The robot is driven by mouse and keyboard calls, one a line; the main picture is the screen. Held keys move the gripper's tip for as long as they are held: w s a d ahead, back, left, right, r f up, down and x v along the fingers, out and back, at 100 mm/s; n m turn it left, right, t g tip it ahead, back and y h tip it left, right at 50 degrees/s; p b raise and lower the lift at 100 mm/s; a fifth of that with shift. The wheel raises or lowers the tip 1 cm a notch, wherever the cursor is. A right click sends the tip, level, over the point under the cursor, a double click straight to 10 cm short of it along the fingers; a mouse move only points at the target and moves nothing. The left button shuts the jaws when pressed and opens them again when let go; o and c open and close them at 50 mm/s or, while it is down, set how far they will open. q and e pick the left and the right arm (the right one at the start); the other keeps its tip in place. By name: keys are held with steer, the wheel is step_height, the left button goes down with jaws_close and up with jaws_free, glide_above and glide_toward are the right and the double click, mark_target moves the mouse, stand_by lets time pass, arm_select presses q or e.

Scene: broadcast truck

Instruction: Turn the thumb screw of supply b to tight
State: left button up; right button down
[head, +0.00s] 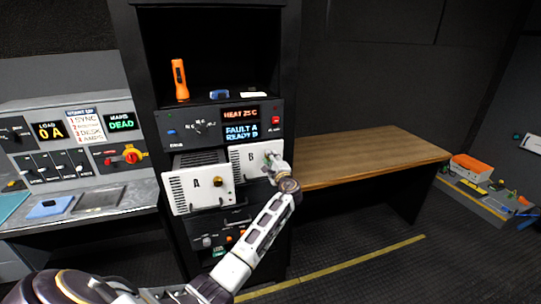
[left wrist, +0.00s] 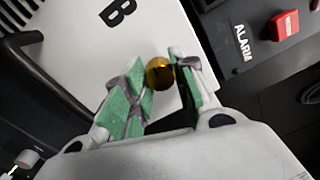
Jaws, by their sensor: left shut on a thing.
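Supply B (head: 243,158) is a white box marked "B" in the black rack, right of supply A (head: 197,190), which sits further out. In the left wrist view the B panel (left wrist: 90,50) fills the upper left. Its brass thumb screw (left wrist: 160,72) shows between the green-padded fingertips of my left gripper (left wrist: 155,95), which is shut on it. In the head view my left gripper (head: 272,162) is at the right side of the B panel and hides its screw. Supply A has its own brass screw (head: 217,181). My right gripper is not in view.
Above the supplies, a panel (head: 222,122) reads "HEAT 25 C" and "FAULT A READY B". A red button (left wrist: 287,25) marked ALARM is close to the gripper. An orange flashlight (head: 180,80) stands on the shelf. A bare wooden table (head: 370,155) is at right.

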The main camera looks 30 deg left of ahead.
arm_select(q)
steer(key=shift+r+m+p, duration=0.1)
steer(key=shift+m+p, duration=0.5)
steer(key=shift+m, duration=0.3)
steer(key=shift+m+p, duration=0.65)
steer(key=shift+m, duration=0.05)
steer(key=m+p, duration=0.2)
steer(key=m, duration=0.1)
steer(key=shift+p, duration=0.3)
steer(key=m+p, duration=0.2)
steer(key=m, duration=0.1)
steer(key=shift+m+t+h+p, duration=0.3)
steer(key=shift+m+h+p, duration=0.1)
steer(key=shift+m, duration=0.4)
steer(key=m, duration=0.3)
steer(key=shift+m, duration=1.9)
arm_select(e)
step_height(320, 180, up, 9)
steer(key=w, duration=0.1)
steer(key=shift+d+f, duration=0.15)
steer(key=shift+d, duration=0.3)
